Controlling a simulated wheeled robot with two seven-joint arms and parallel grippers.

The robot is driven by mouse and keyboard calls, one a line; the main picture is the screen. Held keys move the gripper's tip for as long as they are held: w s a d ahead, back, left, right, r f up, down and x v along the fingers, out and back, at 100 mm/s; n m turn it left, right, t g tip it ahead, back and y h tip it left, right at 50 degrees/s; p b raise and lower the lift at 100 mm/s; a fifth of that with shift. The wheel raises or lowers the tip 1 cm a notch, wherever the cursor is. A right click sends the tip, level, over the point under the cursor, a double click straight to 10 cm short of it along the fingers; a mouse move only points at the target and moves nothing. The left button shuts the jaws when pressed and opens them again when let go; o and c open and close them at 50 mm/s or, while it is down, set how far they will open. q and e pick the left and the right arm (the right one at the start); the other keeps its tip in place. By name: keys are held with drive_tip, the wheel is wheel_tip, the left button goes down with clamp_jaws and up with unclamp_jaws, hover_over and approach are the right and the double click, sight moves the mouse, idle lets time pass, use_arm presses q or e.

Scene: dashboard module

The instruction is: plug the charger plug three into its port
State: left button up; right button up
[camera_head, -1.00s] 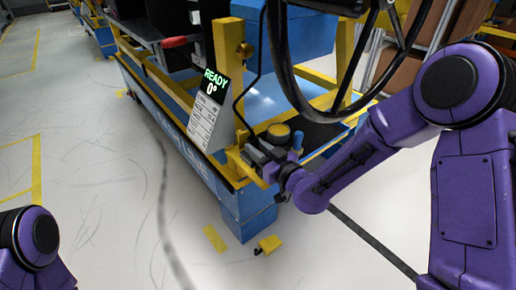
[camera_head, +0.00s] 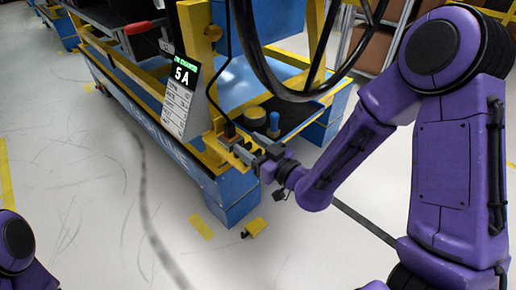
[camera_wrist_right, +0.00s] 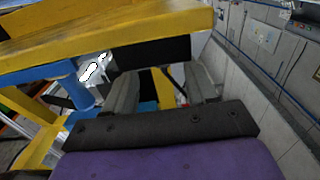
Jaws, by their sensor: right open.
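A small dark plug (camera_head: 230,131) stands at the yellow bracket (camera_head: 215,151) on the cart's near corner, with its black cable (camera_head: 228,80) rising from it. Its port is hidden under it, and I cannot tell how deep it sits. My right gripper (camera_head: 250,154) is just right of the plug, at the bracket's end; its fingers look apart from the plug. In the right wrist view the two grey fingers of this gripper (camera_wrist_right: 162,88) are spread, with nothing clearly held between them. My left gripper is out of view; only part of my left arm shows.
A display panel (camera_head: 184,78) on the cart reads "5 A" under a small green line. A yellow block (camera_head: 257,228) lies on the floor by the blue corner leg (camera_head: 236,200). Floor at left is clear.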

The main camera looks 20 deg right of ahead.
drive_tip(key=p+v, duration=0.2)
drive_tip(key=v, duration=0.1)
drive_tip(key=shift+s+r, duration=0.1)
drive_tip(key=shift+r, duration=0.2)
drive_tip(key=shift+s+d+f, duration=0.2)
drive_tip(key=shift+s+f, duration=0.1)
drive_tip(key=shift+s, duration=0.2)
